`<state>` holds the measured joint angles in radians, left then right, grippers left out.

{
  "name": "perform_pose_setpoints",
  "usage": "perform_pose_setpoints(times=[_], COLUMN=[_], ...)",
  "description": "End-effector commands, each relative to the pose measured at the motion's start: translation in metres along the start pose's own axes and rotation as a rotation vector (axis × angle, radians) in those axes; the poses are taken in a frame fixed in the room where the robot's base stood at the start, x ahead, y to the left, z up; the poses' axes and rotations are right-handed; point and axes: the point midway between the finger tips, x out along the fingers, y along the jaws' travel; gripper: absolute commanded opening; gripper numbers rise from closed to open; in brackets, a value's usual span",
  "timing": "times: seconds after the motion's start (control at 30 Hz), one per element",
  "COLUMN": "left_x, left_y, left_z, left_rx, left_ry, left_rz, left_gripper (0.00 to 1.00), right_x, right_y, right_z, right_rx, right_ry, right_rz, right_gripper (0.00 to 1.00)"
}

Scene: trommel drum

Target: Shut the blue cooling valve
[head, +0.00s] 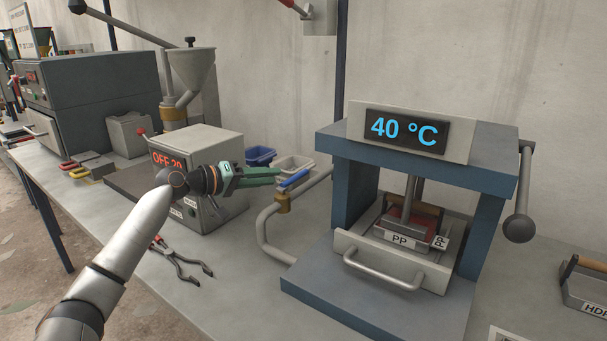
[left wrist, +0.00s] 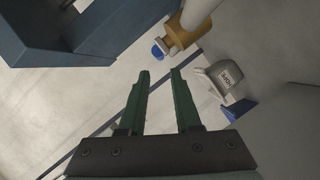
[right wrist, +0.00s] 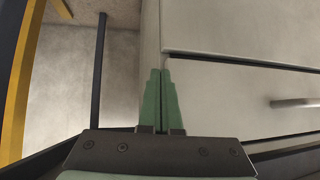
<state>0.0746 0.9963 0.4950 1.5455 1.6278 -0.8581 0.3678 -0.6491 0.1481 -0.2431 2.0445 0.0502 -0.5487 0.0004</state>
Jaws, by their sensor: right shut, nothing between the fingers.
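The blue cooling valve has a blue lever handle (head: 294,178) on a brass body (head: 283,203), set in a grey pipe beside the press. The lever slants up to the right, roughly along the pipe's upper run. In the left wrist view the blue lever (left wrist: 158,52) shows as a small end by the brass body (left wrist: 177,35), beyond the fingertips. My left gripper (head: 279,176) is just left of the lever, its green fingers apart with nothing between them; I cannot tell whether it touches the lever. My right gripper (right wrist: 160,74) is shut and empty, and is outside the head view.
The blue press (head: 335,307) with a 40 °C display (head: 405,130) stands right of the valve. A grey box with a red display (head: 168,160) stands behind my left arm. Pliers (head: 180,262) lie on the bench. Blue (head: 260,154) and pale bins sit behind the valve.

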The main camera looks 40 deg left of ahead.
Motion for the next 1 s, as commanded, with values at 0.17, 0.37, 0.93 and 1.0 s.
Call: perform_pose_setpoints(times=[0.17,0.37,0.93,1.0], left_x=[0.024,0.05,0.101,0.102], left_y=[0.002,0.002,0.0,0.0], left_z=[-0.002,-0.002,-0.001,0.0], left_rx=[0.0,0.0,0.001,0.001], left_ry=[0.001,0.002,0.001,0.0], left_rz=[0.002,0.002,0.0,-0.001], left_gripper=[0.32,0.32,0.32,0.32], right_x=[-0.001,-0.002,-0.002,-0.002], right_y=[-0.001,-0.001,-0.003,-0.003], right_z=[0.0,-0.002,-0.006,-0.006], right_rx=[0.001,0.001,0.005,0.005], right_ry=[-0.002,-0.002,0.003,0.003], right_rz=[-0.001,-0.002,-0.003,-0.003], right_gripper=[0.0,0.0,0.0,0.0])
